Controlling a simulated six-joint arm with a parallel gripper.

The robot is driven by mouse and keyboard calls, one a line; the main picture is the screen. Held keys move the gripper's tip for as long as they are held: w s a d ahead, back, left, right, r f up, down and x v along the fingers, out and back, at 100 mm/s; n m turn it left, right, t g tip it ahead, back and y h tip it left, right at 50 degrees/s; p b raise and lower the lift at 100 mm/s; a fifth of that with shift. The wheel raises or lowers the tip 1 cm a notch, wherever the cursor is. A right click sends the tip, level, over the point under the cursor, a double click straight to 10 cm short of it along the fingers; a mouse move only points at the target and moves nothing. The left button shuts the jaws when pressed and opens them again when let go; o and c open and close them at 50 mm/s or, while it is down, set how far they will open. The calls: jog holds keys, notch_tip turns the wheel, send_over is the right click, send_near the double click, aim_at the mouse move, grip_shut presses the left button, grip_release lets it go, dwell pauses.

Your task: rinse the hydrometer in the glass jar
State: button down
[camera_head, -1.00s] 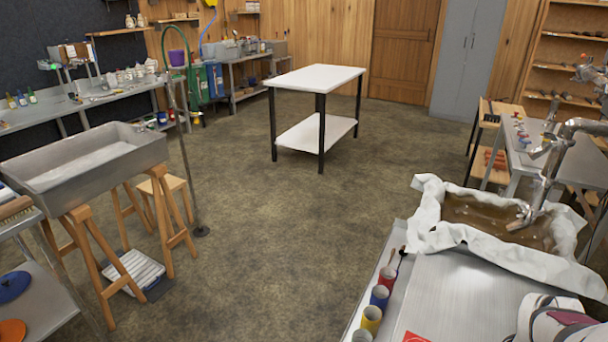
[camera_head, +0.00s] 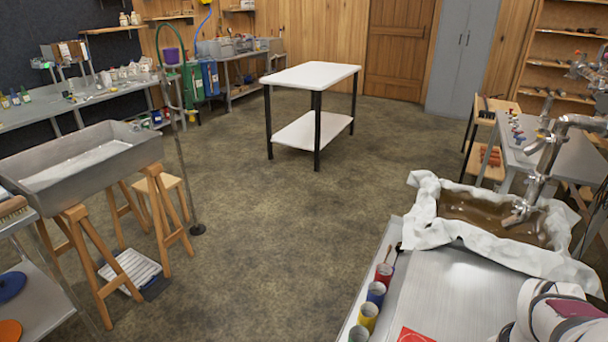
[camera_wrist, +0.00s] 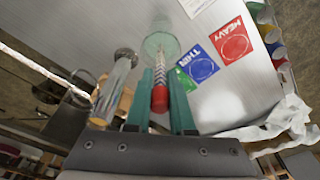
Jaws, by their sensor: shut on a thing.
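In the wrist view my gripper (camera_wrist: 160,80) has two teal fingers shut on the hydrometer (camera_wrist: 159,98). The hydrometer has a red end between the fingers and a striped part pointing away from me. The glass jar (camera_wrist: 160,44) is pale green and see-through, just beyond the fingertips on the metal bench top. The hydrometer's far end overlaps the jar's near edge in this view; I cannot tell whether it is inside. In the head view the jar, hydrometer and gripper fingers are not visible; only my white and maroon arm shows at the lower right.
A metal cylinder with a yellow end (camera_wrist: 112,85) is close left of my fingers. Red (camera_wrist: 232,42), blue (camera_wrist: 196,66) and green (camera_wrist: 213,92) cards lie right of the jar. Coloured cups (camera_head: 367,316) line the bench edge. A cloth-lined pan of brown liquid (camera_head: 480,218) stands behind.

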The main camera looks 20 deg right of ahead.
notch_tip(320, 180, up, 15)
dwell(0.8)
jog(key=w+a+f+n+t, duration=0.1)
jog(key=w+a+n, duration=0.4)
jog(key=w, duration=0.3)
jog(key=w+a+f+n, duration=0.2)
jog(key=w+a+n, duration=0.25)
jog(key=w, duration=0.25)
jog(key=w+a+f+n+y, duration=0.1)
jog(key=w+a+n, duration=0.2)
jog(key=a+n, duration=0.2)
jog(key=w+a+f+n+t, duration=0.1)
jog(key=w+a+n, duration=0.3)
jog(key=a, duration=0.5)
jog(key=shift+w+a+f+n+y, duration=0.25)
jog(key=shift+a+n+y, duration=0.1)
jog(key=shift+a+y, duration=0.05)
